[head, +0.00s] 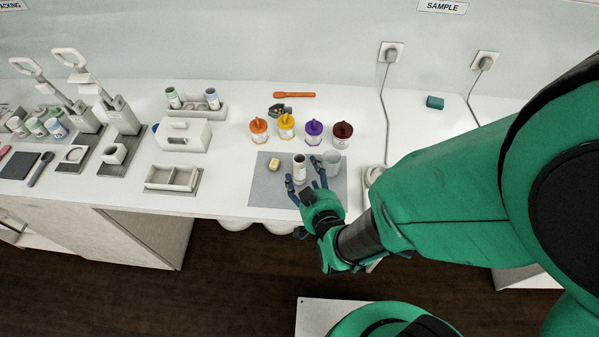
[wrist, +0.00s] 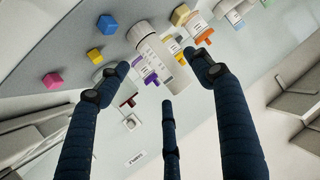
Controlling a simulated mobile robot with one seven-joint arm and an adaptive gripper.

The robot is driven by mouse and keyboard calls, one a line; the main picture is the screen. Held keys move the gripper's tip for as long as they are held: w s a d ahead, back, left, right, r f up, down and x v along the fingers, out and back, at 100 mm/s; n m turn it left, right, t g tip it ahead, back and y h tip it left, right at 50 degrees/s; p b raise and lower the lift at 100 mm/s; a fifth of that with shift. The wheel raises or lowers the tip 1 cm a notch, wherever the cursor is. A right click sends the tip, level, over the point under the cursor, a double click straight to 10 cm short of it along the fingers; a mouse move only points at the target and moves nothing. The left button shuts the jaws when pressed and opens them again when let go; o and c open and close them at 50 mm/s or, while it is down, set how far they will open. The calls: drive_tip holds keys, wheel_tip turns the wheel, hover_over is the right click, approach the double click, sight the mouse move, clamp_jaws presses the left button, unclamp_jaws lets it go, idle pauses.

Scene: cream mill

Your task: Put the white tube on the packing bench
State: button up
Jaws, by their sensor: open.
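A white tube (head: 300,168) with a printed label stands on a grey mat (head: 262,190) on the white bench. In the wrist view the white tube (wrist: 152,42) shows between and beyond two of my fingers. My gripper (head: 303,173) is open at the mat's front, with fingers spread on either side of the tube. In the wrist view the gripper (wrist: 160,66) holds nothing. I cannot tell whether a finger touches the tube. A sign reading "PACKING" (head: 12,5) is cut off at the upper left; the bench stretch below it is only partly in view.
A grey cup (head: 331,162) stands close right of the tube, and a yellow block (head: 274,165) lies to its left. Several pots with coloured lids, including an orange one (head: 259,130), stand behind. A divided tray (head: 172,178) and presses (head: 118,125) occupy the left.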

sight(304, 163)
drive_tip(key=shift+b+x, duration=0.65)
drive_tip(key=shift+x, duration=1.85)
drive_tip(key=c, duration=1)
drive_tip(key=shift+c, duration=0.2)
drive_tip(key=shift+r, duration=0.1)
drive_tip(key=shift+r, duration=0.45)
wheel_tip(304, 163, up, 3)
drive_tip(key=shift+s+f+p, duration=0.1)
drive_tip(key=shift+s+p, duration=0.05)
drive_tip(key=shift+p, duration=0.65)
drive_tip(key=shift+s+d+r+p, duration=0.2)
drive_tip(key=shift+s+d+p, duration=0.65)
drive_tip(key=shift+s, duration=1.5)
drive_tip(key=shift+s+d+r+p, duration=0.2)
drive_tip(key=shift+s+d, duration=1.2)
drive_tip(key=shift+s, duration=0.95)
drive_tip(key=shift+s+d+r+p, duration=0.15)
drive_tip(key=shift+s+d+p, duration=0.7)
drive_tip(key=shift+s, duration=1.5)
